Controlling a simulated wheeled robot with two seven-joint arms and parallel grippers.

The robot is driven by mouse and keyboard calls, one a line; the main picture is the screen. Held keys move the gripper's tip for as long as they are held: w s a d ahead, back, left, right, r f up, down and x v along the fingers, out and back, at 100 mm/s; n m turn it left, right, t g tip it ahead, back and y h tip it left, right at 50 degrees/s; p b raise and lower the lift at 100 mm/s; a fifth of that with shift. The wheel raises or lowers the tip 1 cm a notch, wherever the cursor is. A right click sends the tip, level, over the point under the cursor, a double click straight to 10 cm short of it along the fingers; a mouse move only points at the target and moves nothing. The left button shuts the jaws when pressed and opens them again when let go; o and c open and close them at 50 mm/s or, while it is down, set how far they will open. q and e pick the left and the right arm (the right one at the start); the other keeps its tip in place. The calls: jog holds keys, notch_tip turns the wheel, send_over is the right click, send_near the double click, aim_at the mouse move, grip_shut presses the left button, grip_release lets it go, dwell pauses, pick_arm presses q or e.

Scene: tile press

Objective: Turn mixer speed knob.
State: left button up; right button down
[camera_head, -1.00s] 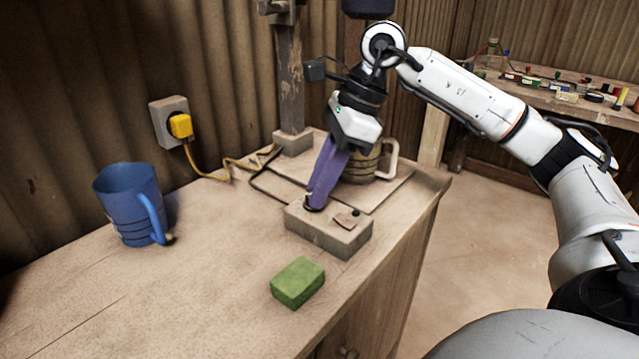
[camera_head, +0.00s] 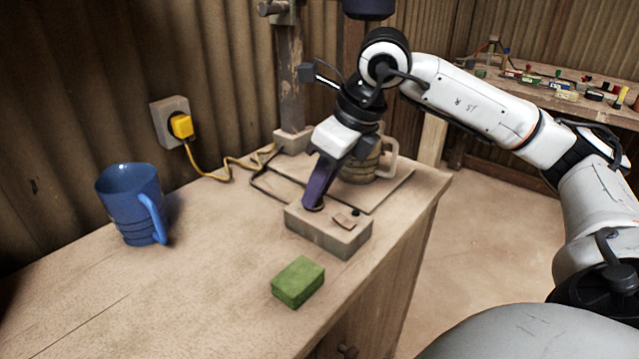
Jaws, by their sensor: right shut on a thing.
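The mixer's control box (camera_head: 335,238) is a grey block near the front right of the wooden bench. The speed knob is at the box's top left and is mostly hidden by the fingertips. A small switch (camera_head: 345,221) and a dark button lie on the box's top right. My right gripper (camera_head: 314,205) has purple fingers pointing down, shut on the knob. The mixer's upright post (camera_head: 291,80) stands behind on its base plate. A banded brown mug-like vessel (camera_head: 362,165) with a pale handle stands on the plate, partly behind my gripper. My left gripper is not in view.
A blue mug (camera_head: 131,204) stands at the left of the bench. A green sponge-like block (camera_head: 298,281) lies in front of the control box. A yellow plug (camera_head: 181,126) sits in the wall socket, its cord running to the mixer. The front left bench is clear.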

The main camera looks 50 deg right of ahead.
dwell(0.5)
jog(key=c, duration=1.5)
grip_release()
jog(key=p+v, duration=0.2)
jog(key=v, duration=0.8)
jog(key=shift+s+r, duration=0.15)
